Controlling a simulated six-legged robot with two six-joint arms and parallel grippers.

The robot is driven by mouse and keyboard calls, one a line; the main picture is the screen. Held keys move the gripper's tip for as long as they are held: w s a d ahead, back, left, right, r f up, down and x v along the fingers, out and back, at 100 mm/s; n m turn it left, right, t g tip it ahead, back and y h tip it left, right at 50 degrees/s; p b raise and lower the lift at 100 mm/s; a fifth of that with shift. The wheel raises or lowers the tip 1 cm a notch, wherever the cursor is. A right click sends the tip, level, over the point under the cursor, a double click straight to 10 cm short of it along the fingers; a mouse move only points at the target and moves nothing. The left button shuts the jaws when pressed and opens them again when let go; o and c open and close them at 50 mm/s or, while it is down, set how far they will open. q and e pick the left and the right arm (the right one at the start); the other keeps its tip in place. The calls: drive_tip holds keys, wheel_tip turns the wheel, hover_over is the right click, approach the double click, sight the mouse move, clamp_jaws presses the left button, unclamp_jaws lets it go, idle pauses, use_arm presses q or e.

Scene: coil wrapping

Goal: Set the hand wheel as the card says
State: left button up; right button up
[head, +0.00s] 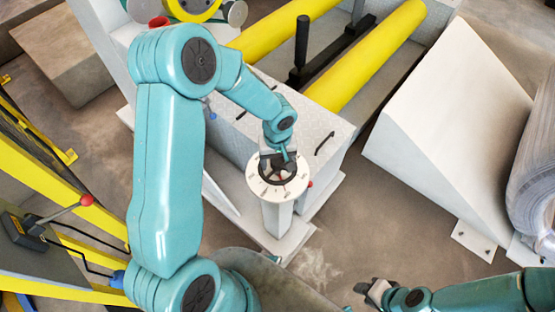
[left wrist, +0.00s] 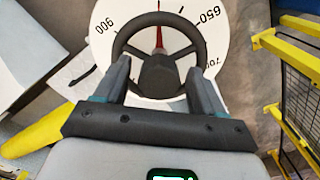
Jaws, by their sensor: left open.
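The hand wheel (head: 279,170) is black and sits on top of a white dial (head: 298,187) on a white post. In the left wrist view the hand wheel (left wrist: 183,38) fills the upper middle, with a red pointer at its top. The dial (left wrist: 240,60) carries black marks and the numbers 650 and 900; a third is partly cut off. My left gripper (head: 282,157) is over the wheel; its two fingers (left wrist: 158,80) are open, apart, at the wheel's near rim on either side of the hub. My right gripper (head: 372,291) is at the lower edge. I see no card.
Yellow rollers (head: 375,55) and a grey plated machine bed stand behind the dial post. A white sloped block (head: 450,110) and a large coil (head: 535,180) are at the right. A red-knobbed lever (head: 86,200) and yellow frames are at the left. Floor is clear right of the post.

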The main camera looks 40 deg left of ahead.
use_arm(q)
drive_tip(key=c, duration=1.1)
drive_tip(key=shift+o, duration=0.2)
